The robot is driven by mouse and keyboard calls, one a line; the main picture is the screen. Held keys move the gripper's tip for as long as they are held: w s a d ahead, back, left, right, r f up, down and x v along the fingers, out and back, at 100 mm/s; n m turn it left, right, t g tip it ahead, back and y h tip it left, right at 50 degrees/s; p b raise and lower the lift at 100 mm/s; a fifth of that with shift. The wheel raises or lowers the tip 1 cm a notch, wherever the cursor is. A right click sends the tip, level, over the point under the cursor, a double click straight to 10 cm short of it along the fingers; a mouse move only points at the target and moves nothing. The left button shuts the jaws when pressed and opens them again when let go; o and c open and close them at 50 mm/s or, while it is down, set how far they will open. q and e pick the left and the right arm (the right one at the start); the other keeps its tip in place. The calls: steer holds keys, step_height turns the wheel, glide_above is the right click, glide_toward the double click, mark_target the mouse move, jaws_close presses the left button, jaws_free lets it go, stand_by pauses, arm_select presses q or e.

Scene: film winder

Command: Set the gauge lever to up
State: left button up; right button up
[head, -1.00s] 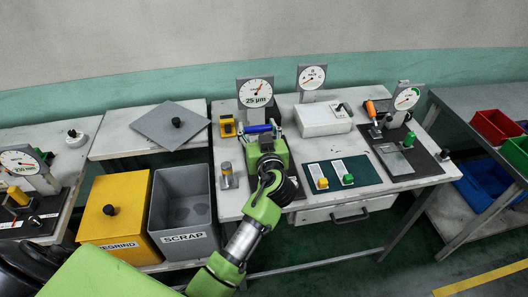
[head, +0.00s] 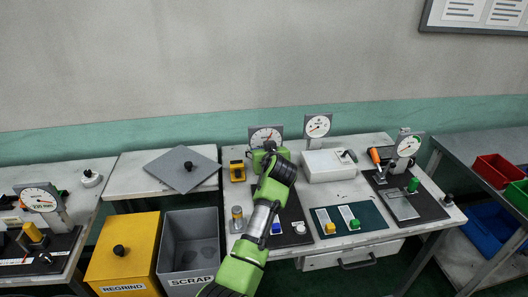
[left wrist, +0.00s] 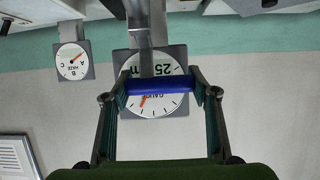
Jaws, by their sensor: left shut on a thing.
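The gauge (head: 265,135) is a white dial on a grey plate at the back of the middle table. My left gripper (head: 268,152) is in front of it and covers its lower part. In the left wrist view, which is upside down, the dial (left wrist: 152,107) reads 25 and has an orange needle. There my left gripper (left wrist: 158,87) is shut on a blue bar-shaped lever handle (left wrist: 158,86), which lies level between the two fingers in front of the dial. My right gripper is not in view.
A haze dial (head: 317,126) and white box (head: 328,165) stand right of the gauge. A yellow block (head: 237,171) is just left. A green mat (head: 349,219) with buttons lies in front. Regrind (head: 122,262) and scrap (head: 190,243) bins stand at left.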

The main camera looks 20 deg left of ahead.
arm_select(q)
steer(key=shift+w+r, duration=0.1)
steer(key=shift+r, duration=0.15)
steer(key=o, duration=1.6)
steer(key=shift+f, duration=0.15)
steer(key=shift+r, duration=0.3)
step_height(320, 180, up, 9)
steer(key=shift+r, duration=0.2)
steer(key=shift+f, duration=0.15)
